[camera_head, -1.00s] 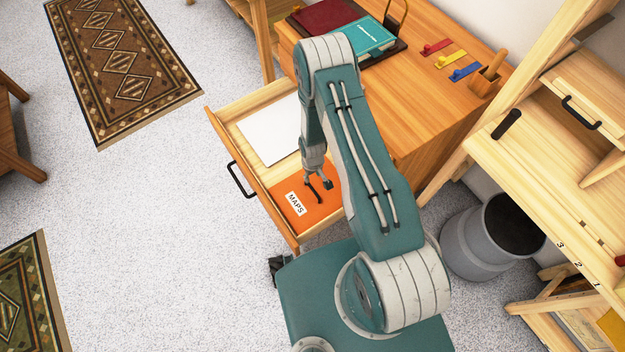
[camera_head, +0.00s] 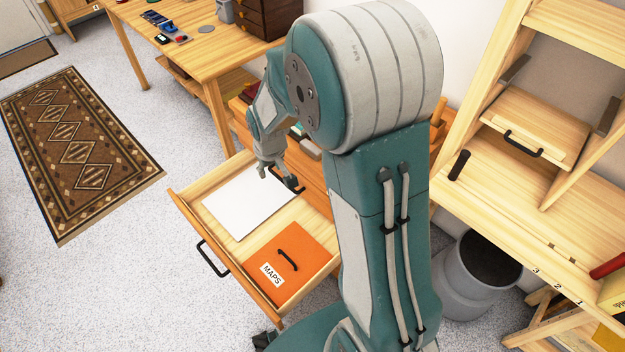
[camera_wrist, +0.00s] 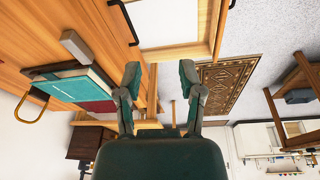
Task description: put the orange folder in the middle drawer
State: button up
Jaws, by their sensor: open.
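The orange folder (camera_head: 297,254), with a white MAPS label and a dark handle, lies flat in an open wooden drawer (camera_head: 252,168). It is at the drawer's near right end, beside a white sheet (camera_head: 248,200). My gripper (camera_head: 277,178) is open and empty, near the cabinet front and apart from the folder. The wrist view shows its two spread fingers (camera_wrist: 161,78) with nothing between them, and the drawer with the white sheet beyond. I cannot tell from these views which level the open drawer is.
A black handle (camera_wrist: 125,22) is on the cabinet front close to my gripper. A teal book (camera_wrist: 75,88) and a grey block (camera_wrist: 75,46) are on the cabinet top. A grey bin (camera_head: 470,285) and wooden shelving (camera_head: 500,190) stand at the right.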

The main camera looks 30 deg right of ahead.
jog(key=s+r+m+t, duration=0.1)
jog(key=s+r, duration=0.4)
jog(key=r, duration=0.2)
jog(key=s+r+t, duration=0.1)
jog(key=s+r, duration=0.3)
jog(key=r, duration=0.3)
jog(key=s+r+m+t, duration=0.1)
jog(key=s+r, duration=0.5)
jog(key=s, duration=0.7)
jog(key=shift+s+d, duration=0.15)
jog(key=shift+r, duration=0.1)
